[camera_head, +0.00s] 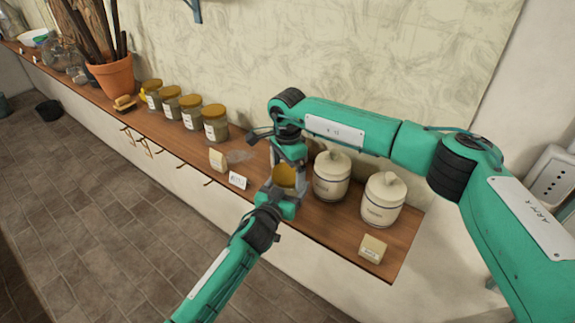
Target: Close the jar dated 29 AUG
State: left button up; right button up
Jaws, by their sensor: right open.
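A jar with a golden-brown lid (284,176) stands on the wooden shelf between my two grippers, its body mostly hidden. My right gripper (289,162) comes down over it from above and is open, its fingers close to the lid. My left gripper (279,205) reaches up from below, at the front of the jar; whether its jaws touch the jar is hidden. A row of several similar jars with golden lids and white labels, one of them the nearest jar (216,125), stands to the left. The dates are too small to read.
Two white lidded canisters (331,178) (382,202) stand close to the right of the grippers. A white card (237,180), a cream block (217,160) and a second block (372,249) sit along the shelf's front. A terracotta pot (113,77) stands farther left, against the wall.

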jog(key=c, duration=1)
jog(key=m, duration=0.6)
jog(key=shift+m, duration=0.3)
jog(key=shift+w, duration=0.1)
jog(key=o, duration=1)
pick_arm(q)
jog(key=shift+w+a, duration=0.1)
pick_arm(e)
jog(key=shift+s+a, duration=0.1)
jog(key=shift+s, duration=0.1)
jog(key=shift+r, duration=2.35)
